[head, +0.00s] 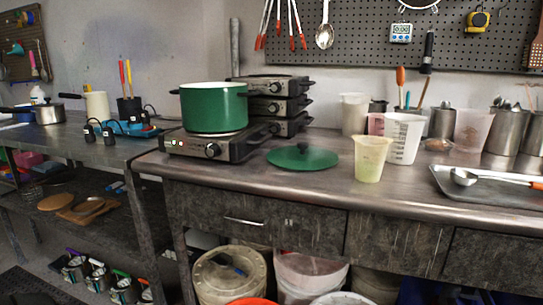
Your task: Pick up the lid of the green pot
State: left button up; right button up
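The green pot (214,108) stands upright on a hot plate (213,146) at the left part of the counter. A green lid (302,158) with a dark knob on top lies flat on the counter to the right of the hot plate. The lid is apart from the pot, and the pot looks uncovered with a pale rim. Neither of my grippers shows in the head view.
A greenish plastic cup (369,160) and a white measuring jug (403,138) stand right of the lid. Stacked hot plates (275,105) stand behind it. A metal tray (490,188) with a ladle is at the right. The counter (280,188) in front of the lid is clear.

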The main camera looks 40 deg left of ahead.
aim_at(301, 157)
jog(key=u, duration=1.1)
